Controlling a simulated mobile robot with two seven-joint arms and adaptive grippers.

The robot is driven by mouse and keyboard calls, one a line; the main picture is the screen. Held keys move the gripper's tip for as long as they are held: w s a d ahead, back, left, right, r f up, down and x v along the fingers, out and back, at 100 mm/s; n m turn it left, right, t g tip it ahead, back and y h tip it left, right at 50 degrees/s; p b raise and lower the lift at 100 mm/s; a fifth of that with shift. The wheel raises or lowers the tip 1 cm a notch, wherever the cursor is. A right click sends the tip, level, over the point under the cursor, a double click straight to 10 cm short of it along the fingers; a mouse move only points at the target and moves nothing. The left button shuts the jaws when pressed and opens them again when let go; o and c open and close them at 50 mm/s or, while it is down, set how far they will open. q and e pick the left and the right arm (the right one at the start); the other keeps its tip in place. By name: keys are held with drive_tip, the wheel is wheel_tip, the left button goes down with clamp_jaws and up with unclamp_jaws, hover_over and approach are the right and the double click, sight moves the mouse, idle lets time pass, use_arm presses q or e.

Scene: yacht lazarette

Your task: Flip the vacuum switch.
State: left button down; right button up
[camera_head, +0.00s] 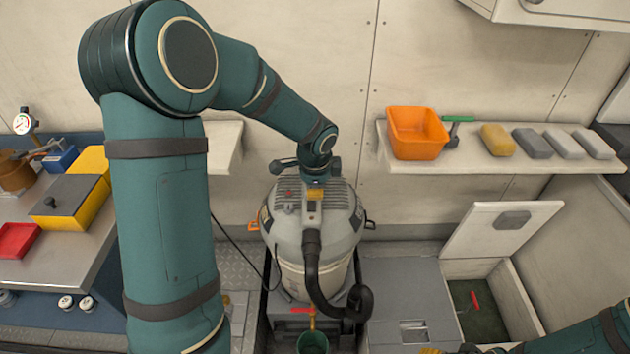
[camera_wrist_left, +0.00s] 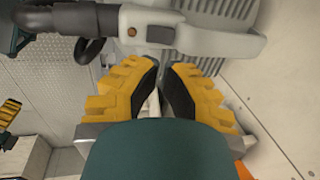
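The vacuum (camera_head: 315,245) is a round grey canister with a black hose, standing upright in the middle of the head view. In the left wrist view its grey top (camera_wrist_left: 215,45) fills the upper part, with a dark grey rocker-like piece (camera_wrist_left: 160,34) and a small orange-brown button (camera_wrist_left: 131,31). I cannot tell for sure which is the switch. My left gripper (camera_wrist_left: 159,73) points at this top, its yellow fingertips close together with nothing seen held. In the head view the left gripper (camera_head: 315,193) is over the vacuum's top. My right gripper (camera_head: 435,350) barely shows at the bottom edge.
A shelf (camera_head: 440,165) at right holds an orange bin (camera_head: 417,132) and several blocks. An open hatch (camera_head: 502,232) is at lower right. A workbench (camera_head: 50,240) with boxes is at left. A green cup (camera_head: 313,343) stands in front of the vacuum.

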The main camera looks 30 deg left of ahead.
sight(315, 205)
use_arm(q)
drive_tip(key=b+x, duration=0.1)
drive_tip(key=x, duration=0.5)
drive_tip(key=shift+w+a+f, duration=0.1)
drive_tip(key=shift+f, duration=0.2)
